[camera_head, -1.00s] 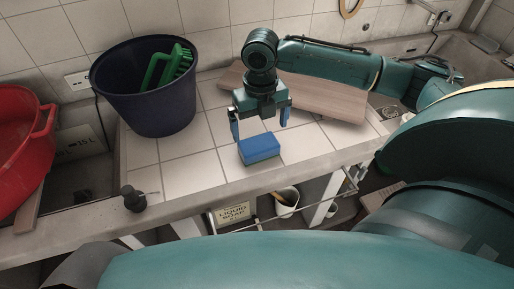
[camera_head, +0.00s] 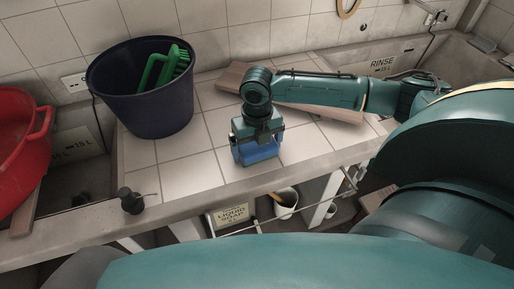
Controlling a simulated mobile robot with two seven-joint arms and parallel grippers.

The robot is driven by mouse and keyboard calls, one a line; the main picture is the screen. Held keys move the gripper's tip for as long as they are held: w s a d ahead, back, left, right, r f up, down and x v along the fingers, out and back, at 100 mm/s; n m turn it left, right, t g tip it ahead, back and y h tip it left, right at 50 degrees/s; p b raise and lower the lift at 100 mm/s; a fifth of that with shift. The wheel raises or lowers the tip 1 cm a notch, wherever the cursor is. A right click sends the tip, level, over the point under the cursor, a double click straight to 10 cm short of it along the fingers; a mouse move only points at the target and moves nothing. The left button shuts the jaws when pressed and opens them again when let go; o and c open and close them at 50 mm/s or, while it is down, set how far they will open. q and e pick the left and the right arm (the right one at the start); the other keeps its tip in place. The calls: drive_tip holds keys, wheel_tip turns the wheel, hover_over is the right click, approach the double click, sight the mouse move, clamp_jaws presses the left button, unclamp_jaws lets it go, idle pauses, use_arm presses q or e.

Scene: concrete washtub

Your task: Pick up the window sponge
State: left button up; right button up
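The window sponge (camera_head: 257,154) is a blue block on the pale tiled counter, near its front edge. My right gripper (camera_head: 257,152) is directly above it and points down. Its fingers reach down at the two sides of the sponge, and the gripper body hides the sponge's upper part. I cannot tell whether the fingers press on the sponge or stand a little apart from it. My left gripper is not in view.
A dark blue bucket (camera_head: 150,105) with a green brush (camera_head: 172,68) stands to the left. A wooden board (camera_head: 315,105) lies behind my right arm. A red tub (camera_head: 20,150) is at the far left. A black knob-like fitting (camera_head: 131,202) sits on the front ledge.

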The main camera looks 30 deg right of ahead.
drive_tip(key=c, duration=0.5)
